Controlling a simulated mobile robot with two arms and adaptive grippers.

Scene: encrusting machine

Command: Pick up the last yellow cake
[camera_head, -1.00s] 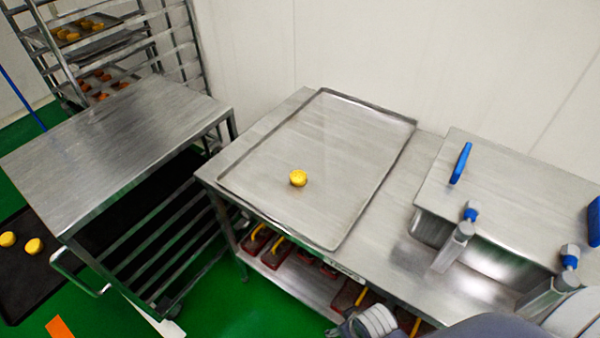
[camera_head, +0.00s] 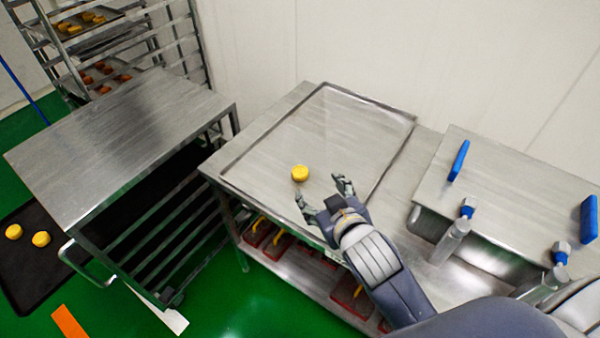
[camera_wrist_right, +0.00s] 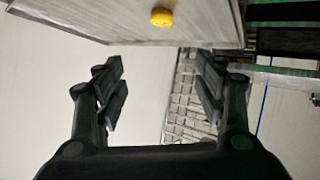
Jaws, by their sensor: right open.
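A single round yellow cake (camera_head: 300,173) lies on the large flat metal tray (camera_head: 345,112) on the steel table. It also shows at the top of the right wrist view (camera_wrist_right: 161,17), beyond the fingers and apart from them. My right gripper (camera_head: 322,190) is open and empty, over the front part of the tray, just to the right of and nearer than the cake. Its two fingers are spread wide in the right wrist view (camera_wrist_right: 160,90). My left gripper is not in view.
Taps with blue parts (camera_head: 467,210) and a steel box (camera_head: 520,180) stand at the right. A steel cart (camera_head: 120,140) stands at the left. Two yellow cakes (camera_head: 40,239) lie on a dark tray (camera_head: 30,280) low at the left. A rack (camera_head: 195,45) stands behind.

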